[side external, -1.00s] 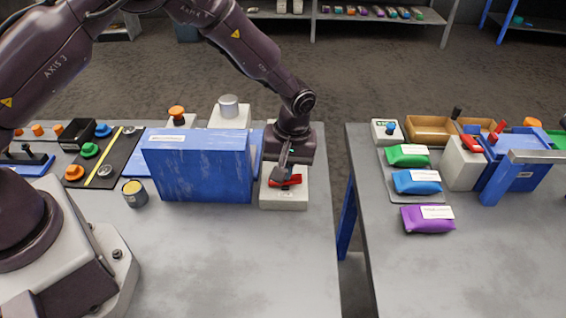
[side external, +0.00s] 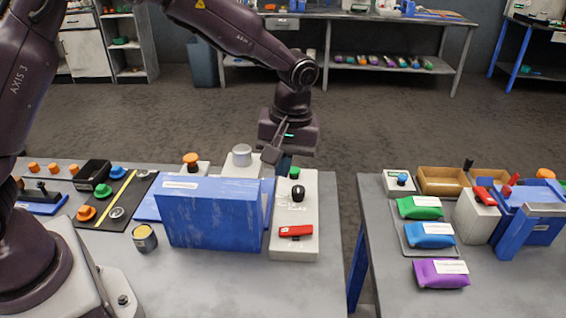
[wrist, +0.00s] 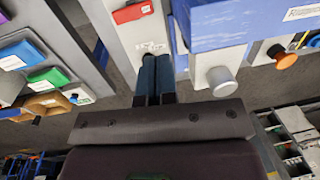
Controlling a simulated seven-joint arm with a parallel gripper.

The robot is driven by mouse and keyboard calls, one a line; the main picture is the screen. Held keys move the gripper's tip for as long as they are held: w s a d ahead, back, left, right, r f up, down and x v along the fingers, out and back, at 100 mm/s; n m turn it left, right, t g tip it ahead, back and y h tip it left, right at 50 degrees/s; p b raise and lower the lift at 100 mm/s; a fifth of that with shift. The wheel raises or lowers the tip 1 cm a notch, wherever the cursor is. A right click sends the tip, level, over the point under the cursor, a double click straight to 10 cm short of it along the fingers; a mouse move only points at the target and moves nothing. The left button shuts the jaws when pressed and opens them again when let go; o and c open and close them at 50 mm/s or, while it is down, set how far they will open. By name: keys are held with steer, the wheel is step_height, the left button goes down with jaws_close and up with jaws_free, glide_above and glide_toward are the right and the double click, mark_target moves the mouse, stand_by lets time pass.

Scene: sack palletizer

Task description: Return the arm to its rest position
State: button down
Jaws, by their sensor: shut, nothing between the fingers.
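My gripper (side external: 284,166) hangs from the arm, pointing down, at the far end of a pale control box (side external: 280,240) on the left table. In the wrist view its two dark blue fingers (wrist: 155,60) lie side by side, closed, with nothing held. The box carries a red lever (side external: 296,231), a black knob (side external: 298,192) and a green button (side external: 295,173). The red lever also shows in the wrist view (wrist: 133,12), apart from the fingers.
A tall blue panel (side external: 212,218) stands left of the box. A grey cylinder (side external: 241,155), an orange button (side external: 191,159) and a small can (side external: 145,239) are nearby. A gap separates the right table (side external: 400,285), which holds several coloured sacks. The front of the left table is clear.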

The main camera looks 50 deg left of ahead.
stand_by(0.3)
steer(key=s+a+r+m+t, duration=0.3)
steer(key=s+r, duration=0.5)
steer(key=s, duration=0.3)
steer(key=s+a+r+m+t+h, duration=0.1)
steer(key=s+a+r+m+t, duration=0.2)
steer(key=s, duration=0.8)
step_height(320, 180, up, 5)
steer(key=a+m, duration=0.2)
steer(key=m, duration=0.1)
steer(key=shift+f+t, duration=0.15)
steer(key=shift+t, duration=0.15)
